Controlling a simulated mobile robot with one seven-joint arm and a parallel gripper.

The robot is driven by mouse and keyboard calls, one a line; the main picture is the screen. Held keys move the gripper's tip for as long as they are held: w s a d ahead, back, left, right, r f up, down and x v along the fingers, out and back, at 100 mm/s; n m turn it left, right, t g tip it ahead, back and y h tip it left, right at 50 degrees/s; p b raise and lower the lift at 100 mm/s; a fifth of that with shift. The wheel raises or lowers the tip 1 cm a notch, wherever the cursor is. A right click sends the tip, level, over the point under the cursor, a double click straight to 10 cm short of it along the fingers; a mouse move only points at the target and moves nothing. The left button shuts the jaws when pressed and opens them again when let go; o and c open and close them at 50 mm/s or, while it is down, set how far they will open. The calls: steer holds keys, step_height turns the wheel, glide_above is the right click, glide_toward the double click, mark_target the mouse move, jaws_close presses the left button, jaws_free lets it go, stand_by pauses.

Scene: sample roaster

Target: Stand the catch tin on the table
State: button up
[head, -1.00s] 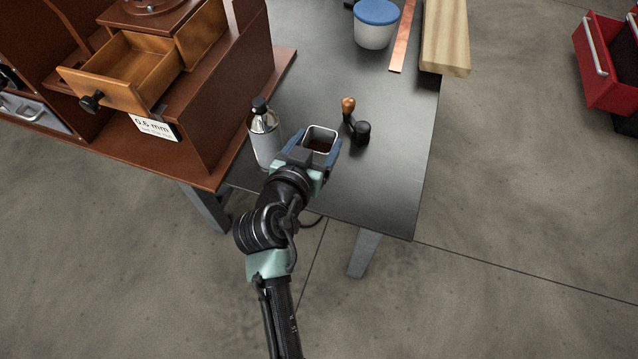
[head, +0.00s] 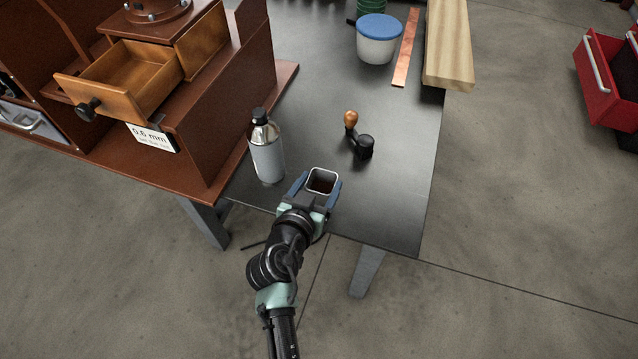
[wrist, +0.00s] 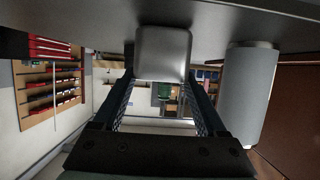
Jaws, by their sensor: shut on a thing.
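The catch tin (head: 309,187) is a small square metal tin with an open top and dark brown inside. My gripper (head: 317,191) is shut on it, one blue finger on each side. The tin looks upright, over the table's (head: 390,205) front edge area. In the wrist view, where the table shows at the top, the tin (wrist: 162,54) sits between the fingers (wrist: 160,78), close to the tabletop. I cannot tell whether its base touches the table.
A grey bottle with a black cap (head: 267,155) stands just left of the tin. A crank with a wooden knob (head: 358,138) lies behind it. A blue-lidded tub (head: 377,45), copper strip (head: 406,48) and wood block (head: 447,50) are farther back. The table's right front is clear.

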steer(key=o, duration=1.3)
steer(key=shift+f, duration=0.1)
steer(key=shift+o, duration=0.2)
steer(key=shift+s+r+p, duration=0.1)
steer(key=shift+r+p, duration=0.15)
steer(key=shift+p, duration=0.05)
steer(key=v, duration=1.2)
steer(key=w+d+r+t, duration=0.1)
steer(key=w+r+t, duration=0.15)
steer(key=r, duration=0.75)
steer(key=w+d+r+t+y, duration=0.15)
steer(key=w+r, duration=0.25)
steer(key=r, duration=0.6)
steer(key=w+d+r+t, duration=0.1)
steer(key=w+r+t, duration=0.2)
steer(key=r, duration=0.7)
steer(key=s+r+n+t+y, duration=0.1)
steer(key=s+r+t, duration=0.2)
steer(key=r, duration=1.1)
steer(key=s+r+n+t+y, duration=0.1)
steer(key=s+r+t, duration=0.3)
steer(key=s+r, duration=0.5)
step_height(320, 180, up, 5)
steer(key=shift+s+d+f+n+y+p, duration=0.1)
steer(key=shift+s+d+n+y+p, duration=0.3)
steer(key=shift+n, duration=0.4)
